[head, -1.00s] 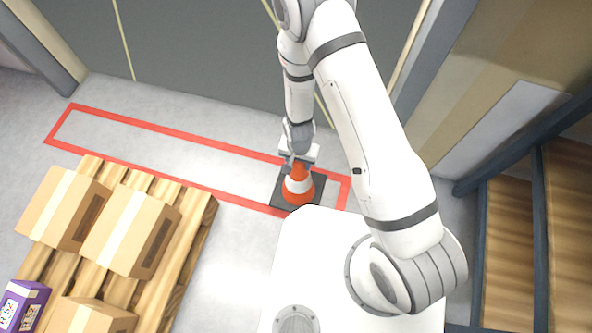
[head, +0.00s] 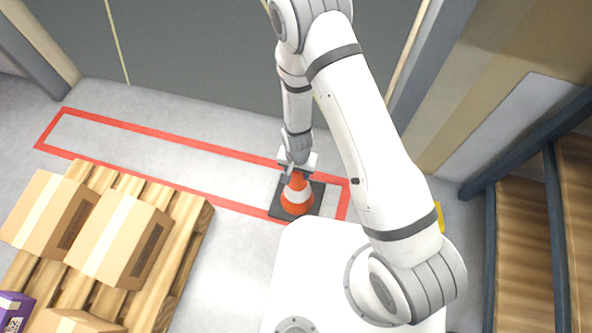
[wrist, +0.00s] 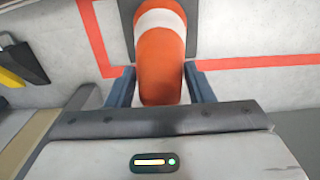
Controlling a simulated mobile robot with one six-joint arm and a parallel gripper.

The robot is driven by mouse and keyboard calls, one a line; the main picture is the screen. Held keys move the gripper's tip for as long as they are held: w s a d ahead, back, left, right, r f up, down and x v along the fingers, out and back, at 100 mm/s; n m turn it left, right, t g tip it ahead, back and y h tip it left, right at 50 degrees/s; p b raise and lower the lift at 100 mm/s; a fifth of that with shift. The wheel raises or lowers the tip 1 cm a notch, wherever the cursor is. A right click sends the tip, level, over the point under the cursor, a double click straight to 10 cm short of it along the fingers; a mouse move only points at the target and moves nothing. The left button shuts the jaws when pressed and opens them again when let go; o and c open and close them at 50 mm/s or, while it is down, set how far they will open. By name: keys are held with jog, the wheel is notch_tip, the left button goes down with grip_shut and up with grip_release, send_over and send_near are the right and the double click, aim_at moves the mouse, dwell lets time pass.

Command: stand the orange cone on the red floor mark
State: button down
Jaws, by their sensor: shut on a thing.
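The orange cone (head: 297,196) has a white band and a dark square base, and looks upright. It also shows in the wrist view (wrist: 160,62), its narrow end between my fingers. My gripper (head: 297,168) is shut on its top from above. The red floor mark (head: 150,130) is a long red outline on the grey floor. The cone is near its right end, and its base overlaps the near red line. I cannot tell whether the base touches the floor. In the wrist view the red line (wrist: 260,62) runs on both sides of the cone.
A wooden pallet (head: 185,225) with cardboard boxes (head: 118,240) and a purple box (head: 14,308) stands at lower left. Shelving with blue-grey posts (head: 490,260) is at right. A small yellow thing (head: 439,215) shows behind my arm. The mark's left part is clear.

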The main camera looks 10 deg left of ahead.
jog(key=c, duration=0.7)
grip_release()
jog(key=shift+o, duration=0.2)
notch_tip(320, 180, up, 12)
jog(key=p, duration=1.2)
jog(key=shift+r, duration=0.1)
